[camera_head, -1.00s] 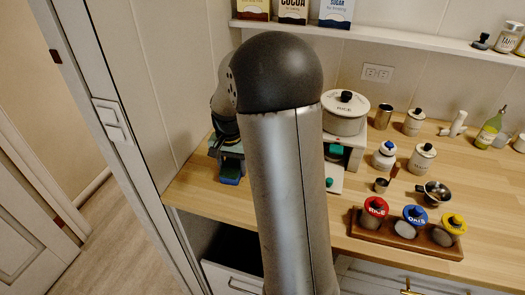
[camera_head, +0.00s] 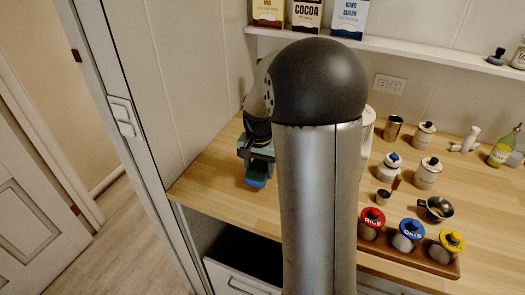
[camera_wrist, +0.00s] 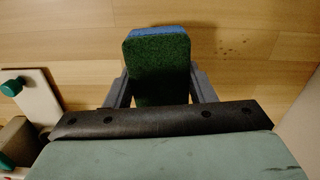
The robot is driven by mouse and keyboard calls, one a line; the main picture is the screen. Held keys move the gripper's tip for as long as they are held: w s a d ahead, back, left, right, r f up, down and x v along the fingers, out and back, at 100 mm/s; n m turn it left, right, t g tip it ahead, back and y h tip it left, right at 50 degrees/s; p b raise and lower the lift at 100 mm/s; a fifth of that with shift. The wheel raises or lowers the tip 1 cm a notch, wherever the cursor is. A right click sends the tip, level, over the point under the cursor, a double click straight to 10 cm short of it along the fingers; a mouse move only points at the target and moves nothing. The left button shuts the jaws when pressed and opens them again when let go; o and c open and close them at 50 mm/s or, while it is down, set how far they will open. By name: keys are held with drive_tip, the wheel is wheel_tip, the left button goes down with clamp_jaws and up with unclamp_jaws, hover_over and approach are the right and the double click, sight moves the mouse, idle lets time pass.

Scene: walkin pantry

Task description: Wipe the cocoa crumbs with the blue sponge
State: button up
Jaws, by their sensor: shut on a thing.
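The blue sponge (camera_head: 256,181) is in my gripper (camera_head: 258,160), low over the left part of the wooden counter. In the wrist view my gripper (camera_wrist: 160,88) is shut on the sponge, with a grey finger on each side. The sponge's dark green face (camera_wrist: 158,68) is toward the wrist camera and its blue layer (camera_wrist: 160,31) shows along the far edge. Cocoa crumbs (camera_wrist: 234,46) show as small dark specks on the wood, right of the sponge and apart from it. I cannot tell whether the sponge touches the counter. In the head view I cannot make out the crumbs.
A white board with a green knob (camera_wrist: 38,98) lies left of my gripper in the wrist view. A wooden rack (camera_head: 430,263) holds lidded jars on the right. Canisters (camera_head: 428,174) and a metal cup (camera_head: 436,208) stand behind. My arm hides the counter's middle.

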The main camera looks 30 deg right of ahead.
drive_tip(key=shift+r+p, duration=1.8)
drive_tip(key=shift+r, duration=1)
